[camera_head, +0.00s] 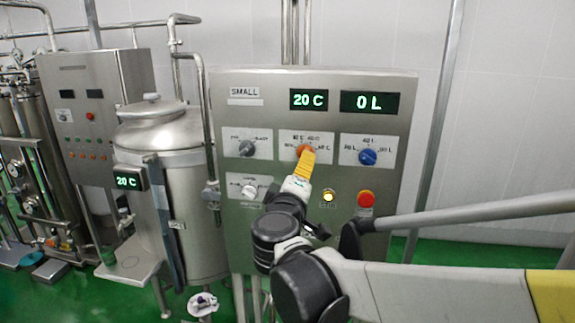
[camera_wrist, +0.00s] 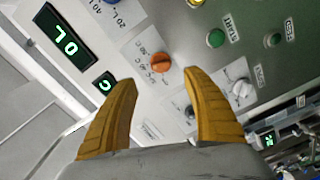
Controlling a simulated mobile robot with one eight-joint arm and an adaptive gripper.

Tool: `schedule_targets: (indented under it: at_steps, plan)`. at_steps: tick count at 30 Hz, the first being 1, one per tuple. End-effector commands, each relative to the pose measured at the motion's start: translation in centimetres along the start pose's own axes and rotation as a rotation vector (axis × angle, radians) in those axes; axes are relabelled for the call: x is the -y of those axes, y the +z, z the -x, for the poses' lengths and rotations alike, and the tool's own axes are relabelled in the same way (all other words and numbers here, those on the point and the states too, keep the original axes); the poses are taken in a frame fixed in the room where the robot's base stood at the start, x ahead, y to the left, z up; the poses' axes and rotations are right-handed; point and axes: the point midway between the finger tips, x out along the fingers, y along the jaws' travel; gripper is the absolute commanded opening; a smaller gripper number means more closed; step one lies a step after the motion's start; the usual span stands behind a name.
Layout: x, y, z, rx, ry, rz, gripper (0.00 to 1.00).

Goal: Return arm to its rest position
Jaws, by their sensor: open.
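My gripper (camera_wrist: 160,90) is open and empty in the wrist view, its two yellow fingers apart. The orange knob (camera_wrist: 160,62) lies beyond the gap between them, on the control panel, and looks clear of both fingers. In the head view my gripper (camera_head: 304,158) is up at the panel, its yellow fingers overlapping the orange knob (camera_head: 304,149) and hiding part of it. My arm reaches in from the lower right. The panel (camera_head: 235,110) is labelled SMALL, and its displays read 20 C (camera_head: 309,100) and 0 L (camera_head: 370,102).
A blue knob (camera_head: 367,157), a red button (camera_head: 366,198) and a lit yellow button (camera_head: 328,197) sit close to my gripper. A steel tank (camera_head: 185,150) with pipes stands left of the panel. White wall and some green floor show at the right.

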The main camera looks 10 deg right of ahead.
Motion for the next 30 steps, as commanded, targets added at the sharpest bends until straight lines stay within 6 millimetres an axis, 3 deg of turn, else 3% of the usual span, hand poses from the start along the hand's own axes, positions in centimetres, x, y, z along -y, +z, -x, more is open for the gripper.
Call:
schedule_targets:
  at_steps: [4, 13, 16, 20, 23, 27, 30]
  plan:
    - [0.0, 0.0, 1.1, 0.0, 0.0, 0.0, 0.58]
    - [0.0, 0.1, 1.1, 0.002, 0.0, -0.001, 0.58]
    - [0.8, 1.7, 1.2, 0.027, -0.018, -0.021, 0.58]
    - [4.1, 7.9, 2.3, 0.135, -0.097, -0.108, 0.58]
    - [8.4, 14.7, 4.4, 0.259, -0.201, -0.22, 0.58]
    - [15.8, 23.1, 9.3, 0.426, -0.368, -0.407, 0.58]
    - [21.5, 27.4, 13.4, 0.524, -0.495, -0.555, 0.58]
